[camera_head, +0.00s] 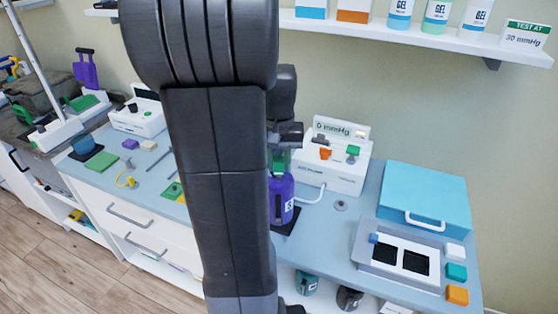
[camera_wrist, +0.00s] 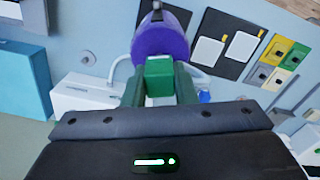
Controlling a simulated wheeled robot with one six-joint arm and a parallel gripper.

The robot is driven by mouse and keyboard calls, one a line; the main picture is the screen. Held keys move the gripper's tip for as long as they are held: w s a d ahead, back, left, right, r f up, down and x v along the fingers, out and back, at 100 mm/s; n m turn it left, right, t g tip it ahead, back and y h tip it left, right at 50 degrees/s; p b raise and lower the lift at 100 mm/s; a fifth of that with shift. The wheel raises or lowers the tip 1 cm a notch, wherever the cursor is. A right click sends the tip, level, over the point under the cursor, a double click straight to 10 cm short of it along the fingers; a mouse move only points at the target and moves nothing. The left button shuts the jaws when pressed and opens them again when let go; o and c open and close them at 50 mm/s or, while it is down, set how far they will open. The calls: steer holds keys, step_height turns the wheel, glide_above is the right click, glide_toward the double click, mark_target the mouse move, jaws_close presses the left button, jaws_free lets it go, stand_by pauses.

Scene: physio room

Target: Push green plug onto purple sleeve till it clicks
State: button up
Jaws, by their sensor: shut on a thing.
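The purple sleeve (camera_head: 282,192) stands upright on a dark pad on the bench, with a white label on its side. My arm hides its left part in the head view. In the wrist view the sleeve (camera_wrist: 160,42) is just beyond my fingertips. My gripper (camera_wrist: 159,88) is shut on the green plug (camera_wrist: 159,72), which sits between its two dark green fingers. In the head view the green plug (camera_head: 279,160) shows at the top of the sleeve, partly behind my arm. I cannot tell whether it is fully seated.
A white gauge unit (camera_head: 340,172) reading "0 mmHg" stands behind the sleeve, with a white hose (camera_head: 312,198) leading towards it. A teal case (camera_head: 428,188) and a grey tray (camera_head: 366,254) are to the right. A shelf (camera_head: 420,38) with bottles runs above.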

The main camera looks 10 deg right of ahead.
steer(key=shift+f+b, duration=0.8)
steer(key=shift+f, duration=0.35)
stand_by(0.6)
steer(key=shift+s+f, duration=0.1)
steer(key=shift+f, duration=0.1)
stand_by(2.1)
steer(key=shift+r+p, duration=0.2)
steer(key=shift+p, duration=0.35)
stand_by(1.9)
steer(key=o, duration=0.9)
steer(key=shift+r, duration=0.15)
steer(key=shift+r+p, duration=2.9)
steer(key=shift+r, duration=0.45)
